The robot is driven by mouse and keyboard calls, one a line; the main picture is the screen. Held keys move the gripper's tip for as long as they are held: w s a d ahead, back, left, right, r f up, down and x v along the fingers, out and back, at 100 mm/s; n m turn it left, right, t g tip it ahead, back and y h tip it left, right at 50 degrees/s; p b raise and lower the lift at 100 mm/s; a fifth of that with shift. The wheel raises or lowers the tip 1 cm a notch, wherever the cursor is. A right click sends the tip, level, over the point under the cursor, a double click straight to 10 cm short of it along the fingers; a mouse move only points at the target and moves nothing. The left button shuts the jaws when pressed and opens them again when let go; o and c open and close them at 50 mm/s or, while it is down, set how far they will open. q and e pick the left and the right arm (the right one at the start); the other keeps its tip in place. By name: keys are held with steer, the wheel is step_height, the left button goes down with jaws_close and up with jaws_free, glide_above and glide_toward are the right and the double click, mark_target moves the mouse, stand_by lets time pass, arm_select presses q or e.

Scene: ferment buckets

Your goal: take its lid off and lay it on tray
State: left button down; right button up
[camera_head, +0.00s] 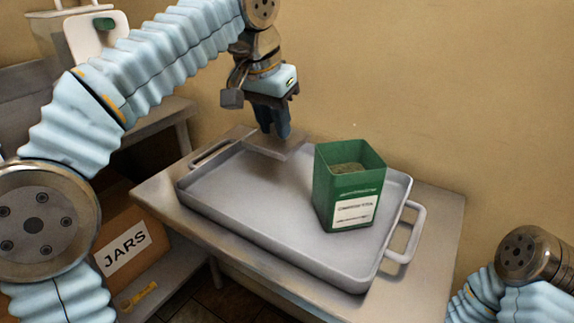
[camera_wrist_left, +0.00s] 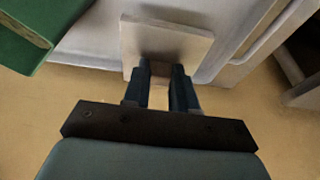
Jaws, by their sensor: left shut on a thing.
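A green bucket (camera_head: 349,188) with a white label stands open on the grey metal tray (camera_head: 235,218), right of the tray's middle. Brownish contents show inside it. My left gripper (camera_head: 275,136) points down over the tray's back left part and is shut on a flat grey square lid (camera_head: 272,146). In the left wrist view the lid (camera_wrist_left: 166,45) sits at the fingertips (camera_wrist_left: 160,80), and the bucket (camera_wrist_left: 35,32) shows at the upper left. The lid is low over the tray's back rim; I cannot tell whether it touches. My right gripper is out of view.
The tray stands on a metal table (camera_head: 435,225) against a tan wall. A cardboard box marked JARS (camera_head: 125,247) sits lower left on a shelf. A white container (camera_head: 95,35) stands at the back left. Bare tray surface lies left of the bucket.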

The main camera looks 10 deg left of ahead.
arm_select(q)
step_height(320, 180, down, 7)
steer(key=shift+f+b, duration=0.1)
steer(key=shift+b, duration=0.7)
steer(key=shift+f, duration=0.1)
steer(key=c, duration=0.9)
jaws_free()
